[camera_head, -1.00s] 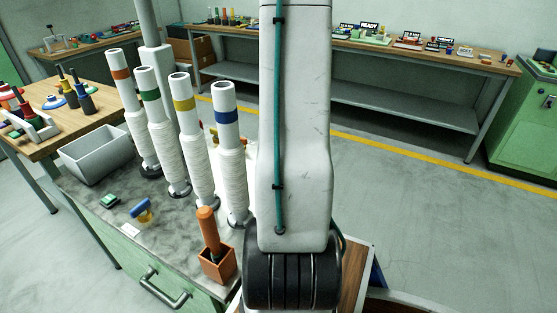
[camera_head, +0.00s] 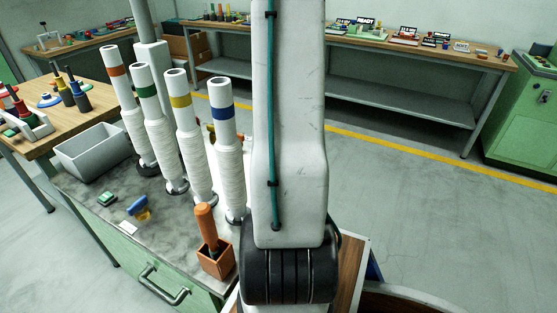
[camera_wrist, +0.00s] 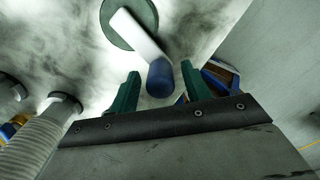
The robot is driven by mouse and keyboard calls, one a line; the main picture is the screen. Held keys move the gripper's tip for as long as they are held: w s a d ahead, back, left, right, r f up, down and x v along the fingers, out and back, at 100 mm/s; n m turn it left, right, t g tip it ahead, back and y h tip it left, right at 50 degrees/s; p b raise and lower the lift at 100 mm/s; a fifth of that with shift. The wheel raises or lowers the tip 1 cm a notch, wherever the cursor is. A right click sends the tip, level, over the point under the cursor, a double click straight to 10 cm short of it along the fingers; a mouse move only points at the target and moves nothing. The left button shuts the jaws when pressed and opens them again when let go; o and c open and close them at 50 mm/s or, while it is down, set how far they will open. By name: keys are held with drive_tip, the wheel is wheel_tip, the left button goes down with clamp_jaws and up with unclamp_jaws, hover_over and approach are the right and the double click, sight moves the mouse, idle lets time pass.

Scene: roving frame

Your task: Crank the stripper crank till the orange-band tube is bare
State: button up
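The orange-band tube (camera_head: 116,71) is the leftmost of several white tubes standing on the bench in the head view. White wrapping (camera_head: 139,138) covers its lower part, and its upper part is bare. In the wrist view a white crank arm (camera_wrist: 137,35) runs from a round grey-green disc (camera_wrist: 118,14) to a dark blue knob (camera_wrist: 160,78). My gripper (camera_wrist: 160,86) is open, with its green fingers on either side of the knob and visible gaps to it. My arm hides the gripper and the crank in the head view.
Tubes with green (camera_head: 148,91), yellow (camera_head: 180,101) and blue (camera_head: 221,113) bands stand close together, also wrapped. A grey bin (camera_head: 93,152) and an orange-handled tool in a brown box (camera_head: 215,262) are on the bench. Open floor lies to the right.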

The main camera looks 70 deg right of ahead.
drive_tip(key=shift+d+r, duration=0.1)
drive_tip(key=shift+r, duration=0.2)
wheel_tip(320, 180, up, 7)
drive_tip(key=shift+r, duration=0.15)
idle(0.3)
